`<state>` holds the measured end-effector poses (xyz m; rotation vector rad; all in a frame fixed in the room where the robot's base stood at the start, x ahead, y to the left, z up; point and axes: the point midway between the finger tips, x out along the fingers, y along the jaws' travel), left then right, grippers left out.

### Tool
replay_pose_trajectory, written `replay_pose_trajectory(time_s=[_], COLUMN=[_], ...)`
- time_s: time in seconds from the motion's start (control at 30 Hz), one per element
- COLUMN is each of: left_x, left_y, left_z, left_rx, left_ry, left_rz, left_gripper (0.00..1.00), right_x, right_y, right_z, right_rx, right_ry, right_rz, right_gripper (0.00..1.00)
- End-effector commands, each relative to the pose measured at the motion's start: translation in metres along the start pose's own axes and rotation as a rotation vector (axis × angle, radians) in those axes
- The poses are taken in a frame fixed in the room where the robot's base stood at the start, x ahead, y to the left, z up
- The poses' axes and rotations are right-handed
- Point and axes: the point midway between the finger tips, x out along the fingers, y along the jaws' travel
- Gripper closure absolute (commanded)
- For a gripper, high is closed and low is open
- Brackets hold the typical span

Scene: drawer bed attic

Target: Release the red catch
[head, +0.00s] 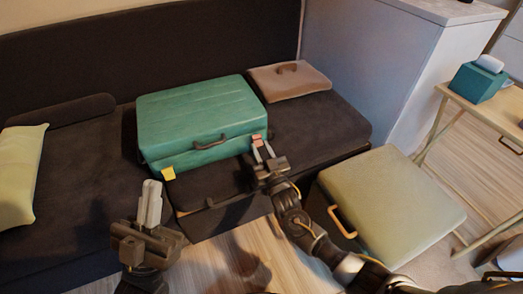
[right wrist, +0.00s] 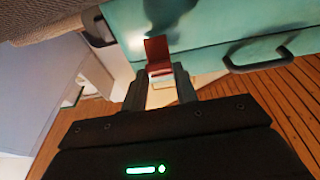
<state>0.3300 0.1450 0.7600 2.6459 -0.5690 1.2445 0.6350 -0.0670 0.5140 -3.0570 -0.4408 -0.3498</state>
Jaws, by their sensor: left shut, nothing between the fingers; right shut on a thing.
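A teal suitcase (head: 195,112) lies flat on the dark sofa, its handle (head: 211,142) on the near side. The red catch (head: 257,138) is at the right end of that side. In the right wrist view the red catch (right wrist: 156,49) stands out against the teal case (right wrist: 205,25), its lower end between the fingertips. My right gripper (head: 264,153) is shut on the red catch; it also shows in the right wrist view (right wrist: 160,82). A yellow catch (head: 168,174) sits at the left end. My left gripper (head: 150,192) is shut and empty, in front of the sofa.
A beige folded item (head: 300,82) with a handle lies right of the suitcase. A pale yellow cushion (head: 20,172) lies at left. A cream case-like block (head: 392,200) stands at right, near a small table (head: 498,108) with a teal tissue box (head: 478,83).

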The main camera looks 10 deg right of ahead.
Motion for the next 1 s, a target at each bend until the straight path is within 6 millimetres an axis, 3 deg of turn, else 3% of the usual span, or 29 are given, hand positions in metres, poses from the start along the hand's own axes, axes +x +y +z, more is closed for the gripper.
replay_pose_trajectory(time_s=[0.17, 0.2, 0.33, 0.67, 0.77, 1.0], left_x=[0.0, 0.0, 0.0, 0.001, 0.003, 0.002], left_y=[0.0, 0.0, 0.0, 0.0, 0.002, 0.013], left_z=[0.0, 0.0, 0.0, 0.0, 0.004, 0.022], left_rx=[0.0, 0.0, 0.0, -0.001, -0.005, -0.024], left_ry=[-0.001, -0.001, -0.001, -0.005, -0.048, -0.212], left_rz=[0.0, 0.0, 0.0, 0.001, 0.007, 0.036], left_gripper=[1.0, 1.0, 1.0, 1.0, 1.0, 1.0], right_x=[-0.001, -0.001, 0.0, -0.003, -0.014, -0.061], right_y=[-0.002, -0.002, -0.001, 0.0, 0.0, -0.001], right_z=[0.001, 0.001, 0.001, 0.0, 0.0, -0.001], right_rx=[0.001, 0.001, 0.0, 0.0, 0.0, 0.001], right_ry=[-0.002, -0.002, -0.002, -0.001, -0.003, -0.004], right_rz=[-0.003, -0.003, -0.002, -0.001, -0.001, -0.001], right_gripper=[0.94, 0.66, 0.49, 0.49, 0.49, 0.49])
